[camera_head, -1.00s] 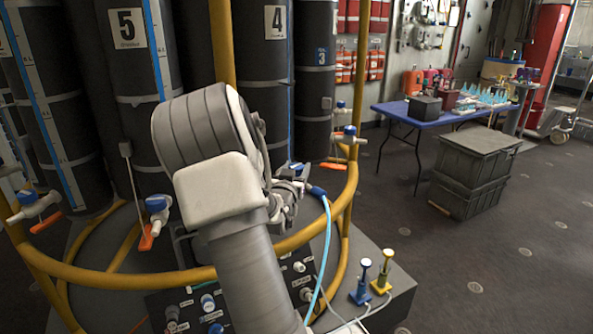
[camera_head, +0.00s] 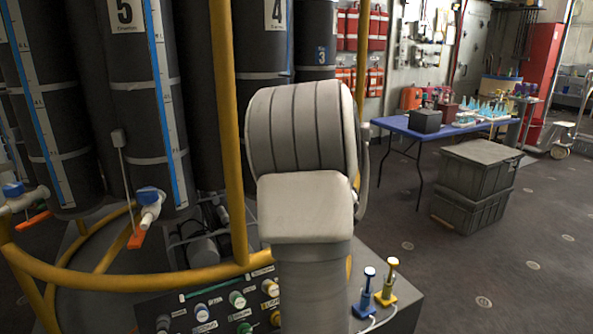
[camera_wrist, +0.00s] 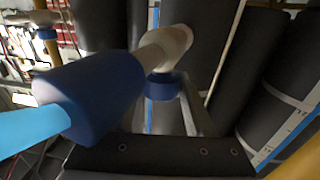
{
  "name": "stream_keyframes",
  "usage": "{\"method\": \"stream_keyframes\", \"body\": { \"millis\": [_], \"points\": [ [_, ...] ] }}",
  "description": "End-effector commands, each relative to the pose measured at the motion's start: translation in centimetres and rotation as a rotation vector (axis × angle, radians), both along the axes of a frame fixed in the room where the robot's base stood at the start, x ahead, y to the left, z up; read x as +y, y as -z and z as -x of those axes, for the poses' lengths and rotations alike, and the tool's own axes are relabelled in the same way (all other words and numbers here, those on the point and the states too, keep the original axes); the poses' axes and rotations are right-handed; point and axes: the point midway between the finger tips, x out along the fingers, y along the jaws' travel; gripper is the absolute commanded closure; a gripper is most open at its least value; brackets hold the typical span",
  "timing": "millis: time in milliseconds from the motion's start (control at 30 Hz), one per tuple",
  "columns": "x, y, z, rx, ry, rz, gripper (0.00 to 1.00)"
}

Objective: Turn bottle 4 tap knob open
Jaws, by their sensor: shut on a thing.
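Bottle 4 (camera_head: 265,55) is a tall dark cylinder with a "4" label, behind the yellow frame in the head view. My arm hides its tap and my gripper there. In the wrist view, a pale tap body (camera_wrist: 170,43) carries a blue knob (camera_wrist: 163,87). My gripper (camera_wrist: 165,110) is at this knob, its grey fingers on either side, and is shut on it. A large blue connector (camera_wrist: 92,95) with a light-blue hose (camera_wrist: 35,128) is fitted to the tap, close to my gripper. How far the knob is turned cannot be told.
A blue table (camera_head: 400,128) and stacked grey crates (camera_head: 475,185) stand right, with open floor around.

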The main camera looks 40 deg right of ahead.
Motion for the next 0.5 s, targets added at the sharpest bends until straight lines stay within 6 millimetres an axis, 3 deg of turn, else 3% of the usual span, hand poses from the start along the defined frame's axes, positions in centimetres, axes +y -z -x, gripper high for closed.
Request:
{"method": "stream_keyframes", "body": {
  "millis": [500],
  "points": [
    [-0.31,-0.28,0.11,0.002,-0.436,-0.002,1.0]
  ]
}}
